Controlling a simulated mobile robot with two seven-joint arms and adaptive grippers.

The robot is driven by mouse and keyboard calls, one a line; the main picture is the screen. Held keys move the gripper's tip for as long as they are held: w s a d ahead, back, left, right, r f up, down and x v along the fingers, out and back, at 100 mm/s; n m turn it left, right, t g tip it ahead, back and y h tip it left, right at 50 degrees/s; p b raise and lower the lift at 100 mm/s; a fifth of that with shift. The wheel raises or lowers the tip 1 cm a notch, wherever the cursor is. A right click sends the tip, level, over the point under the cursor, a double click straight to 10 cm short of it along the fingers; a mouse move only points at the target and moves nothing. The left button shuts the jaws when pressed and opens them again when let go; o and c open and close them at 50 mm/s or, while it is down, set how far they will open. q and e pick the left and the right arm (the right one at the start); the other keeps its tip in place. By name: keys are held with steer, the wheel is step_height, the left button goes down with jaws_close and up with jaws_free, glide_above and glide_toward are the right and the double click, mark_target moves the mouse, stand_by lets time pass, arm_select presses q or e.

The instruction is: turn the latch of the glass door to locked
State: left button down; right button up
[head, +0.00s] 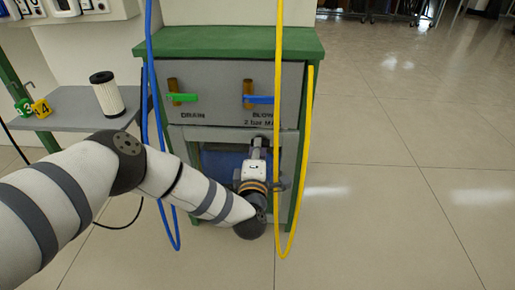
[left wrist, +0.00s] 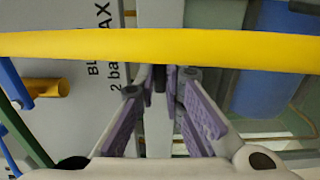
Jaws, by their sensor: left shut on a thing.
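The glass door (head: 222,160) is in the lower part of the grey cabinet, under the valve panel, with something blue behind the pane. My left gripper (head: 258,144) is at the top of the door frame, just below the "BLOW" lettering. In the left wrist view its purple-padded fingers (left wrist: 160,80) come together on a small dark piece, which I take to be the latch. The fingers and the yellow hose hide most of it, so its angle cannot be read. The right gripper is not in view.
The yellow hose (head: 279,110) hangs close in front of my left gripper and crosses the left wrist view (left wrist: 220,48). The blue hose (head: 149,60) hangs at the cabinet's left. Green (head: 183,98) and blue (head: 259,100) valve handles sit above. Floor is clear at right.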

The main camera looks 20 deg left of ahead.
arm_select(q)
steer(key=c, duration=1.7)
jaws_free()
steer(key=shift+d, duration=0.1)
steer(key=v, duration=1.2)
